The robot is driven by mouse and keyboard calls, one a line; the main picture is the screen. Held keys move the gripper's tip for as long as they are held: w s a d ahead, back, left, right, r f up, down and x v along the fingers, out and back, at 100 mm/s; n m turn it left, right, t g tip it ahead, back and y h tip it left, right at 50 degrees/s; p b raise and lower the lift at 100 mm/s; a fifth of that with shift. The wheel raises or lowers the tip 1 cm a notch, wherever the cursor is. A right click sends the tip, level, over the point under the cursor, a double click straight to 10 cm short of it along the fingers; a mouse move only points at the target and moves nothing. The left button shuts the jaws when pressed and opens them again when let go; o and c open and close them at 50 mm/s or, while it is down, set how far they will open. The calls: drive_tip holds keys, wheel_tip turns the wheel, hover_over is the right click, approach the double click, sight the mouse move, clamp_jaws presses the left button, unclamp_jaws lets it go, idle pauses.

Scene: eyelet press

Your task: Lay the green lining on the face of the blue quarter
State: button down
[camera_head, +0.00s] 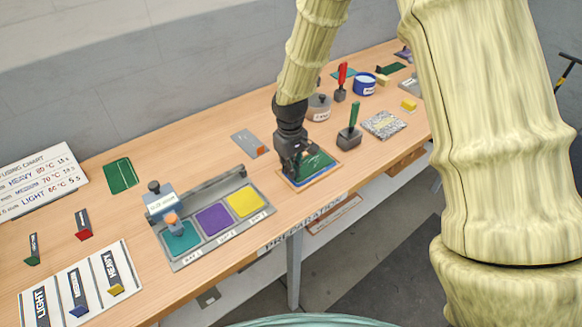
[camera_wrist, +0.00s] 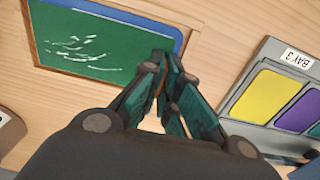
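A green panel with white squiggly marks, apparently the lining (camera_head: 318,164), lies over a blue piece, apparently the quarter (camera_head: 316,179), on a brown-edged board. In the wrist view the green lining (camera_wrist: 95,50) covers most of the board, with the blue quarter (camera_wrist: 120,18) showing as a strip along one long side. My gripper (camera_head: 293,174) is pointed down at the board's left part. In the wrist view its fingertips (camera_wrist: 165,62) are close together at a corner of the green panel. A narrow brownish sliver shows between them; I cannot tell if it is gripped.
A three-bay fixture (camera_head: 218,222) with teal, purple and yellow pads stands left of the board. A grey plate with an orange tab (camera_head: 249,143) lies behind. A green-handled tool (camera_head: 350,132), a speckled slab (camera_head: 384,125) and a grey pot (camera_head: 319,108) stand to the right. Another green panel (camera_head: 121,175) lies far left.

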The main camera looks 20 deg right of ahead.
drive_tip(key=shift+s, duration=0.15)
drive_tip(key=shift+f, duration=0.2)
drive_tip(key=c, duration=1.6)
unclamp_jaws()
drive_tip(key=shift+o, duration=0.2)
